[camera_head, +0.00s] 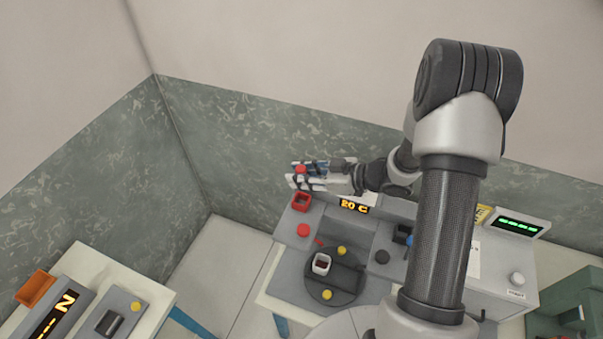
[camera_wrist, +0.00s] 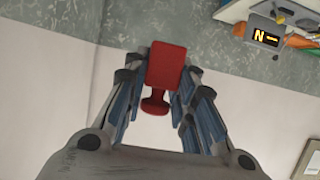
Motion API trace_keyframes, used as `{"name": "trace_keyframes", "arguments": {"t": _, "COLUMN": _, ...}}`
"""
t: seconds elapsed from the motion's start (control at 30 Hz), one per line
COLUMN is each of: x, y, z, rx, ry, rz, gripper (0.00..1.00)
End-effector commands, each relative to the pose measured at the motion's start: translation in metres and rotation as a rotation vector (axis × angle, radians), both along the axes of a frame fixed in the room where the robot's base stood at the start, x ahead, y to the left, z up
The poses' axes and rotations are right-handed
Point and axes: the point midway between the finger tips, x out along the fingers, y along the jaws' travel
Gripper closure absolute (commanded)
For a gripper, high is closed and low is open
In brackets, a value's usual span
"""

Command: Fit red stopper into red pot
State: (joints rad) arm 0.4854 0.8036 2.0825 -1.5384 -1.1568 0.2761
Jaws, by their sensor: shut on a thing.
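The red stopper (camera_wrist: 166,66) is held between the fingers of my gripper (camera_wrist: 160,88) in the wrist view. Its wide block end points away from the palm and its narrower knob end lies toward the palm. In the head view my gripper (camera_head: 306,176) is above the back left of the grey machine, with a bit of the red stopper (camera_head: 300,169) showing between the fingers. The red pot (camera_head: 301,202), a small square open-topped holder, sits on the machine just below the gripper in the picture. The stopper is apart from it.
A red round button (camera_head: 303,230) is in front of the pot. A dark turntable (camera_head: 330,280) carries a white pot (camera_head: 321,264) and yellow knobs. A lit display (camera_head: 354,206) stands to the right. Another table (camera_head: 90,265) with an orange box (camera_head: 35,288) is at left.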

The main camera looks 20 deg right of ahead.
Motion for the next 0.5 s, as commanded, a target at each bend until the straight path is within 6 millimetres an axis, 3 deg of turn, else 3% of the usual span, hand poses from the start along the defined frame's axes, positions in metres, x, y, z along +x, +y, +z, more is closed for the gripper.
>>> {"name": "trace_keyframes", "arguments": {"t": 0.5, "x": 0.0, "y": 0.0, "z": -0.045, "rx": 0.001, "ry": 0.001, "rz": -0.002, "gripper": 0.99}}
